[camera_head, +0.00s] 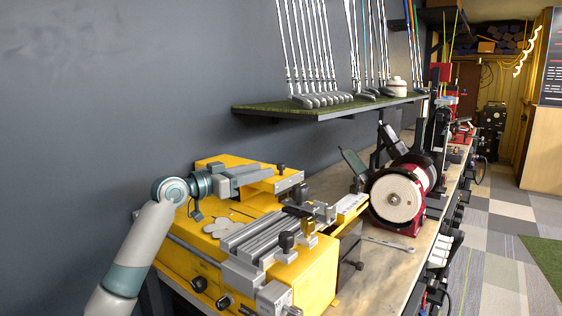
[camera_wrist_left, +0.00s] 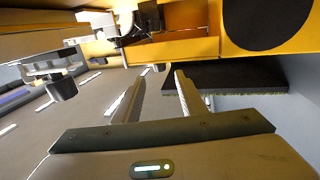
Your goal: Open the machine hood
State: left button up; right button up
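The yellow machine (camera_head: 310,275) stands on the bench in the head view, with a raised yellow hood-like block (camera_head: 222,161) at its back left. My left gripper (camera_head: 262,172) reaches in from the left, beside and in front of this block. In the left wrist view, the two fingers of my left gripper (camera_wrist_left: 160,78) are apart with nothing between them. A yellow panel of the machine (camera_wrist_left: 172,49) lies just beyond the fingertips; whether they touch it I cannot tell. My right gripper is in neither view.
A grinder with a white wheel (camera_head: 394,198) and a wrench (camera_head: 388,244) are on the bench (camera_head: 385,270) to the right. A green shelf (camera_head: 262,108) with several golf clubs hangs above. A dark wall (camera_head: 100,90) is close behind the machine.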

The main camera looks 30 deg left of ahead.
aim_at(278, 166)
pick_arm(q)
jog(key=p+x, duration=0.1)
jog(key=x, duration=0.2)
jog(key=shift+w+d+r, duration=0.1)
jog(key=shift+w+r, duration=0.05)
jog(key=shift+r, duration=0.05)
jog(key=p+x, duration=0.1)
jog(key=x, duration=0.3)
jog(key=shift+w+d+f, duration=0.1)
jog(key=shift+w+f, duration=0.05)
jog(key=shift+w, duration=0.1)
jog(key=shift+w+d+f, duration=0.1)
jog(key=shift+w, duration=0.3)
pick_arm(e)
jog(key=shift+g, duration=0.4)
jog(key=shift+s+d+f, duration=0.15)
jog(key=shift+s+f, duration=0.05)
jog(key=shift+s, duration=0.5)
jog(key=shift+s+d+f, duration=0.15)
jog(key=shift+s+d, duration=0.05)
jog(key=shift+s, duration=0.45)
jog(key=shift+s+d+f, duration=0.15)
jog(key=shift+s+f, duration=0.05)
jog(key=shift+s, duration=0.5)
pick_arm(q)
grip_shut()
